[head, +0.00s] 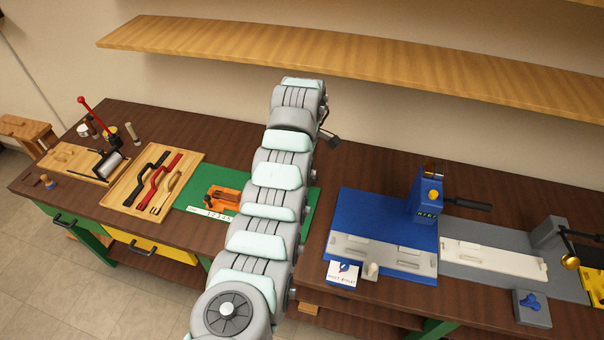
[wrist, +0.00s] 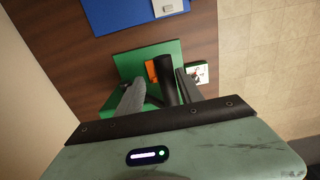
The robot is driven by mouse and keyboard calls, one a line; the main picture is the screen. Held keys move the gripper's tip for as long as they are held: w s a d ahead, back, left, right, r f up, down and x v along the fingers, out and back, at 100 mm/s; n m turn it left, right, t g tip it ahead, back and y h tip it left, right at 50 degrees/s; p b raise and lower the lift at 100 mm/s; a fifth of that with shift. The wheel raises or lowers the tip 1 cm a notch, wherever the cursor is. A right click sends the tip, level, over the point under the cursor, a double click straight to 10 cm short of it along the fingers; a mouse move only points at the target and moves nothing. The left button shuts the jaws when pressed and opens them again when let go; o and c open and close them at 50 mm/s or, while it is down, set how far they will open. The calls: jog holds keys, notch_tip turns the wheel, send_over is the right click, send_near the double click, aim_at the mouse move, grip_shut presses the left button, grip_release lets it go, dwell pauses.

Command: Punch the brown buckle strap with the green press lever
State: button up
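In the wrist view my gripper (wrist: 158,80) has its two dark fingers apart. A thick black lever handle (wrist: 168,82) stands between them, nearer the right finger, with a gap on the left. Beyond the handle is a green press body or base (wrist: 129,64). An orange-brown piece (wrist: 151,71) shows on the green, partly hidden by the handle and left finger; I cannot tell whether it is the brown buckle strap. In the head view my arm hides the gripper and the green press.
In the head view a wooden tray (head: 196,157) holds black, red and tan pieces. An orange tool (head: 224,198) sits on a green mat (head: 188,196). A blue press (head: 426,198) with a black lever stands on the right. A picture card (wrist: 197,73) lies beside the green press.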

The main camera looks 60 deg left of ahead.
jog(key=shift+f, duration=0.1)
jog(key=shift+s+d+r, duration=0.1)
jog(key=shift+r, duration=1.85)
jog(key=shift+r+p, duration=0.75)
jog(key=shift+r, duration=0.25)
